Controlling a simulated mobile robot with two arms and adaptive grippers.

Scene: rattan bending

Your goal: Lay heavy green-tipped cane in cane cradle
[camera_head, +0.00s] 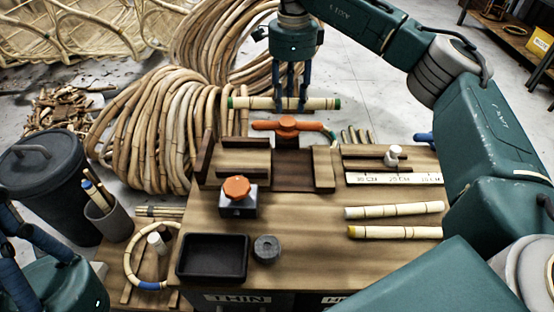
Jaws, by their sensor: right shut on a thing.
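My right gripper (291,101) points down from the top and is shut on the middle of a thick pale cane (258,103) with dark bands and green ends. The cane is roughly level, held in the air at the far side of the workbench (310,250). A wooden stand (245,160) with dark uprights and a dark middle part, which looks like the cradle, lies just nearer than the cane. My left gripper (28,243) shows only in part at the lower left; whether it is open is unclear.
An orange-handled clamp (287,123) stands behind the stand, and an orange-knobbed block (238,195) in front. Two canes (394,210) (394,232) lie at right, near a ruler strip (393,178). A black tray (212,256) and grey disc (266,249) sit at front left.

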